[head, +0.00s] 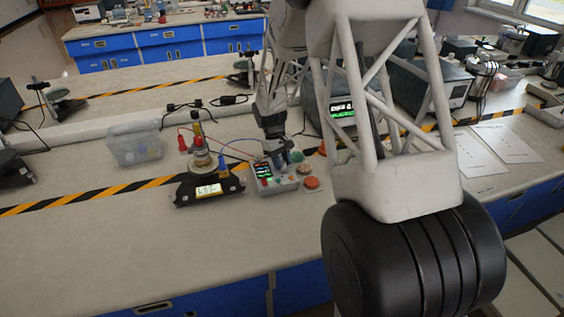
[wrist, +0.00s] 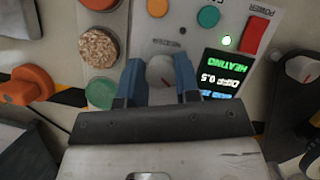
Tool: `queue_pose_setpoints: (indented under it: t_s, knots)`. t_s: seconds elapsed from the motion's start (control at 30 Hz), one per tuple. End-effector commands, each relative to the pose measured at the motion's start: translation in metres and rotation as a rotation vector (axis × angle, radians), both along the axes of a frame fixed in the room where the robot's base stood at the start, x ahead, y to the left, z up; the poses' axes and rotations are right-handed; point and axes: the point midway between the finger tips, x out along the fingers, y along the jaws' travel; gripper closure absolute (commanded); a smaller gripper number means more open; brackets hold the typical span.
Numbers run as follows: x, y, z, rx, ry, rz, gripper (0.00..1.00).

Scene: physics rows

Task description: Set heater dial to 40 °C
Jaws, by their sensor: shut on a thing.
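The heater's control box (head: 284,186) stands on the bench in the head view. My gripper (wrist: 159,64) points down at its panel, with one blue finger on each side of the pale round dial (wrist: 160,74). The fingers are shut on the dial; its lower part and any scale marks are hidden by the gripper. The box's display (wrist: 222,76) appears upside down in the wrist view and reads "HEATING" and "DIFF 0.5". A blue line below is too unclear to read. A green light (wrist: 226,41) is lit beside the red power switch (wrist: 255,36).
Left of the box stands a black-based apparatus (head: 208,190) with a lit display and wires. A clear bin (head: 135,143) is farther left. Round corks and stoppers, including an orange one (head: 312,183), lie close to the box. The front left of the bench is clear.

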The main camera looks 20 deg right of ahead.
Motion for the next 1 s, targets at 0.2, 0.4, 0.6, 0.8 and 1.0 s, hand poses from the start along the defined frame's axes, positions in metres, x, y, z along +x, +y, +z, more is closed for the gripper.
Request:
queue_pose_setpoints:
  t_s: [0.2, 0.4, 0.6, 0.8, 1.0]
  knots:
    - [0.0004, 0.0, 0.0005, 0.0, -0.002, -0.108, 0.93]
    - [0.0007, 0.0001, 0.0008, 0.0, -0.003, -0.15, 0.93]
    - [0.0007, 0.0001, 0.0009, 0.0, -0.003, -0.156, 0.93]
    - [0.0007, 0.0002, 0.001, 0.0, -0.003, -0.154, 0.65]
    - [0.0005, 0.0, 0.0006, 0.0, -0.002, -0.153, 0.44]
